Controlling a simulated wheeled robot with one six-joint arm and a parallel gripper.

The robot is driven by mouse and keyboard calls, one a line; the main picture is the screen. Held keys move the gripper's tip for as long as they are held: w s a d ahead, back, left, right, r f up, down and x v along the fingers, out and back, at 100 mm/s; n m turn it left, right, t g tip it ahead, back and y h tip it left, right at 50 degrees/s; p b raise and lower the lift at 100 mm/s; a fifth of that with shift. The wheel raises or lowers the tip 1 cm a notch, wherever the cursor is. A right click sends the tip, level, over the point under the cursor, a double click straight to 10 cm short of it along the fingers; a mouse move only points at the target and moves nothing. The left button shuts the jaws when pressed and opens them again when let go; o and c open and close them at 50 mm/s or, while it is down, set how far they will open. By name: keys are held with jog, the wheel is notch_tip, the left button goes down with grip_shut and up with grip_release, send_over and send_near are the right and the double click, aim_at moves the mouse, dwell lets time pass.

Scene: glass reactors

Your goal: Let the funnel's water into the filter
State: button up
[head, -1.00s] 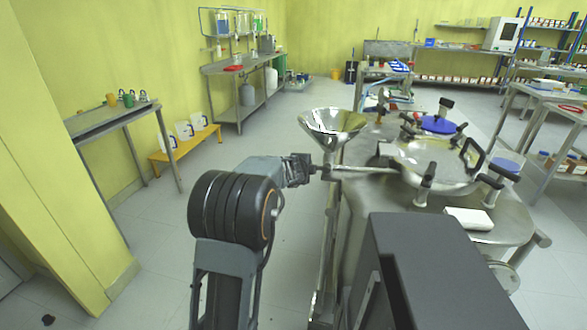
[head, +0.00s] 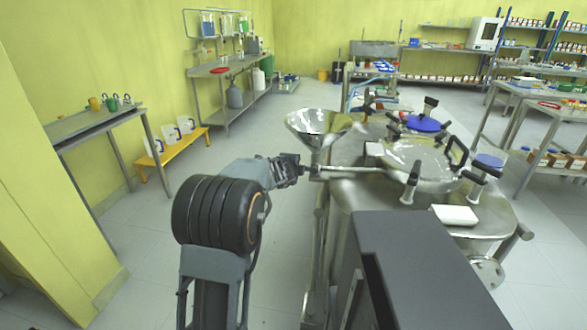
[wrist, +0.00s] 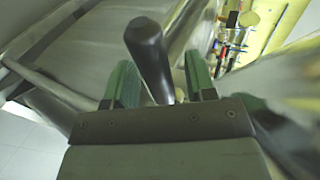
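The metal funnel (head: 318,123) stands at the left edge of the steel vessel group, in the middle of the head view. The wide steel vessel with clamps round its lid (head: 420,165), which may be the filter, is to its right. My gripper (head: 303,169) is just below the funnel. A thin metal bar (head: 350,170) runs from beside it toward the vessel. In the wrist view a dark rounded handle (wrist: 150,55) stands between the green fingers of my gripper (wrist: 162,88), with a narrow gap showing on each side. Any water in the funnel cannot be made out.
A white box (head: 455,215) sits on the steel vessel top. A blue lid (head: 424,124) lies behind the clamped lid. A metal table (head: 90,125) and a yellow bench with jugs (head: 175,155) are at the left. The floor between them and my arm is clear.

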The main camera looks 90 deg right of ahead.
jog(key=p+v, duration=0.3)
jog(key=v, duration=1.1)
jog(key=shift+f, duration=0.1)
dwell(0.4)
